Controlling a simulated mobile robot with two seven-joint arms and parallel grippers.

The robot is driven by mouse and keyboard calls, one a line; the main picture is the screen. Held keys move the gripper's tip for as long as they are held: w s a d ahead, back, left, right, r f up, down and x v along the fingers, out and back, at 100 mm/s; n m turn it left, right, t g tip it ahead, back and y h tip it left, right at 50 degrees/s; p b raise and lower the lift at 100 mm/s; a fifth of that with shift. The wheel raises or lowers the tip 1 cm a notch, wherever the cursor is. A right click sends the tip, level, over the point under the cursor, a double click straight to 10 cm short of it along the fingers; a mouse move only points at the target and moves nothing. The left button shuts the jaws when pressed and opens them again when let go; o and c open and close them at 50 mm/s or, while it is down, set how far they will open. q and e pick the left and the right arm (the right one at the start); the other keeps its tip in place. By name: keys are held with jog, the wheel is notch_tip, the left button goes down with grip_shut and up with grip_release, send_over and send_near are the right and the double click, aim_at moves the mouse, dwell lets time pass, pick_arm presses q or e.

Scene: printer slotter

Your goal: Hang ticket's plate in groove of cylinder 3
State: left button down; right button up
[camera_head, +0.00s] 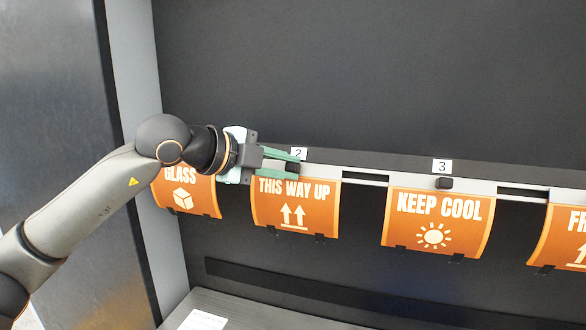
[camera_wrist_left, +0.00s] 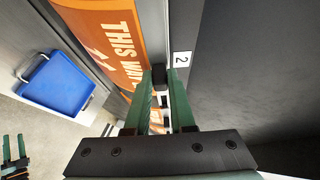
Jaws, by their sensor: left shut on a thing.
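My left gripper (camera_head: 294,161) is at the number 2 position, its green fingers closed on a black knob (camera_head: 292,168) at the top of the orange "THIS WAY UP" plate (camera_head: 270,204). The wrist view shows the knob (camera_wrist_left: 159,76) between the fingertips, beside the number 2 label (camera_wrist_left: 181,59). Cylinder 3's label (camera_head: 442,166) is further right on the rail. The orange "KEEP COOL" plate (camera_head: 404,230) hangs below it with its own black knob. A white paper, perhaps the ticket (camera_head: 203,320), lies at the bottom; its text is unreadable.
The "GLASS" plate (camera_head: 184,202) hangs left, partly behind my arm. Another orange plate (camera_head: 562,238) is cut off at right. A pale rail (camera_head: 365,178) with dark slots runs between plates. A blue tray (camera_wrist_left: 55,85) and my right gripper (camera_wrist_left: 13,150) show in the wrist view.

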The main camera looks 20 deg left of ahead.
pick_arm(q)
jog(key=shift+s+a+r+b, duration=0.1)
jog(key=shift+s+r+b, duration=0.2)
jog(key=shift+s, duration=0.45)
jog(key=shift+s+d+r+b, duration=0.1)
jog(key=shift+s+r+b, duration=0.1)
jog(key=shift+s+r, duration=0.45)
jog(key=shift+s+a+r+b, duration=0.15)
jog(key=shift+s+b, duration=0.1)
jog(key=shift+s, duration=0.65)
jog(key=c, duration=1.3)
grip_release()
jog(key=shift+c, duration=0.2)
grip_shut()
